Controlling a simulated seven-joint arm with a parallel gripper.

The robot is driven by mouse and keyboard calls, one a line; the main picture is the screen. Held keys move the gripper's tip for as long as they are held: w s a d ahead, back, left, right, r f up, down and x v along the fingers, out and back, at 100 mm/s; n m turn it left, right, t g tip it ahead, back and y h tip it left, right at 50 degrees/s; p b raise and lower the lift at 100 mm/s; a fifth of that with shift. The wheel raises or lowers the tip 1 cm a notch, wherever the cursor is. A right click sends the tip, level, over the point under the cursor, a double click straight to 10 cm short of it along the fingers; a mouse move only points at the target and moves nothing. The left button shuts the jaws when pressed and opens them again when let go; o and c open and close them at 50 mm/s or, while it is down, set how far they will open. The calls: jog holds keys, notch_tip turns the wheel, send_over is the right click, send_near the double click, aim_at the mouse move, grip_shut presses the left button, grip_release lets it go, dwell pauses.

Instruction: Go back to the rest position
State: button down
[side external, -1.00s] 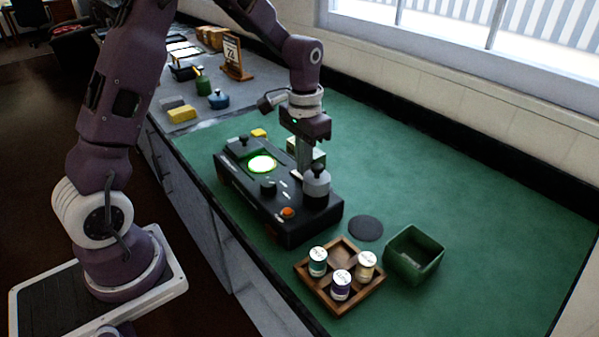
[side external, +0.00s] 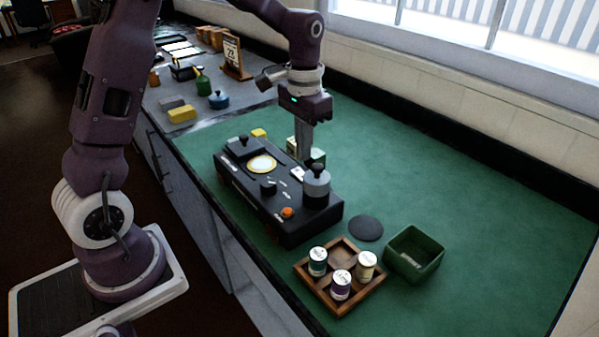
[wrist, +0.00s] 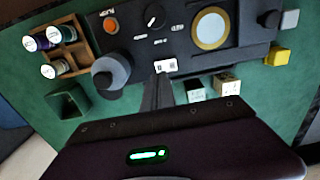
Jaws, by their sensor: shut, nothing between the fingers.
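My gripper (side external: 304,155) is shut and empty, pointing down above the back edge of the black device (side external: 270,222). In the wrist view its closed fingers (wrist: 157,95) point toward a white switch plate (wrist: 166,65) on the device.
A wooden tray (side external: 324,294) holds several labelled spools or jars. A green open box (side external: 414,254) and a dark round pad (side external: 366,228) lie nearby. Small blocks (side external: 317,156) sit behind the device. The green mat (side external: 450,190) is clear at right.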

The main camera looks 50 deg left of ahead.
jog(key=shift+r, duration=1)
jog(key=s+d+r+t, duration=0.3)
jog(key=s+d+r, duration=0.2)
jog(key=s+r, duration=0.65)
jog(key=s+d+f+t, duration=0.1)
jog(key=s, duration=0.5)
jog(key=s+d+f+t, duration=0.1)
jog(key=s, duration=0.5)
jog(key=shift+s+d+f+t, duration=0.25)
jog(key=shift+s+t, duration=0.05)
